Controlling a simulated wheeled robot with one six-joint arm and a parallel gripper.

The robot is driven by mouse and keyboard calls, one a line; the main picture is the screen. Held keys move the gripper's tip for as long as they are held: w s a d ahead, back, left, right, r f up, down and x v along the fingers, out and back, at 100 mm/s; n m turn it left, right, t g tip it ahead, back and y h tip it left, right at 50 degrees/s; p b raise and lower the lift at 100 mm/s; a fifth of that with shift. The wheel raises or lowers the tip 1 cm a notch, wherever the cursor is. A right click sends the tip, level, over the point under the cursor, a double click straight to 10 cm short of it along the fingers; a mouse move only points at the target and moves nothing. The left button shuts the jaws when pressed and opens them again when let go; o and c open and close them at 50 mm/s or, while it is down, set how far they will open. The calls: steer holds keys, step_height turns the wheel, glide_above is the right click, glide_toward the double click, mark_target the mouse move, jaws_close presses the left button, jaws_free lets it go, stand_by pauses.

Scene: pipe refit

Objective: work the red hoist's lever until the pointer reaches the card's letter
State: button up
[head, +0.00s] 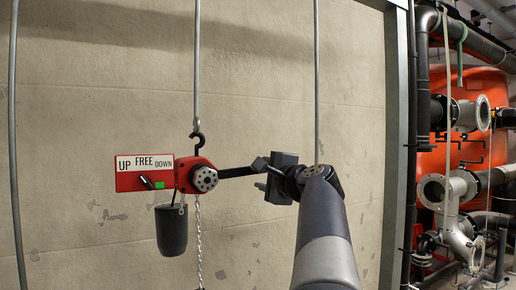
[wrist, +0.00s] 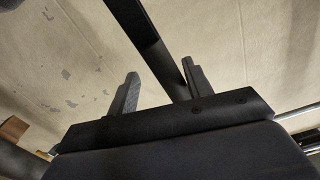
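The red hoist (head: 187,178) hangs from a hook against the wall in the head view. The black lever (head: 238,172) sticks out to the right, nearly level, to my gripper (head: 268,177). In the wrist view the lever (wrist: 150,40) runs between the two spread fingers of my gripper (wrist: 160,85), closer to the right finger. I cannot tell whether it touches that finger. I can make out no lettered card or scale pointer.
A dark grey chain bucket (head: 172,230) and a loose chain (head: 198,240) hang below the hoist. A thin vertical rod (head: 317,70) stands behind my arm. A grey post (head: 396,120) borders pipes and an orange tank (head: 475,100) on the right.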

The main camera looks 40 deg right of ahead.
step_height(320, 180, down, 3)
steer(key=shift+r+m+b, duration=0.15)
steer(key=shift+m+b, duration=0.25)
steer(key=shift+w, duration=0.1)
steer(key=shift+m, duration=0.7)
steer(key=f+b, duration=0.1)
steer(key=f, duration=0.1)
steer(key=a+f+b, duration=0.1)
steer(key=shift+w+a+f, duration=0.1)
steer(key=shift+a+f, duration=0.05)
steer(key=shift+f, duration=0.25)
steer(key=f, duration=0.1)
steer(key=a+f+m+b, duration=0.1)
steer(key=a+f+b, duration=0.1)
steer(key=shift+w+f+m, duration=0.2)
steer(key=shift+w+m, duration=0.05)
steer(key=shift+m, duration=0.05)
steer(key=shift+a, duration=0.1)
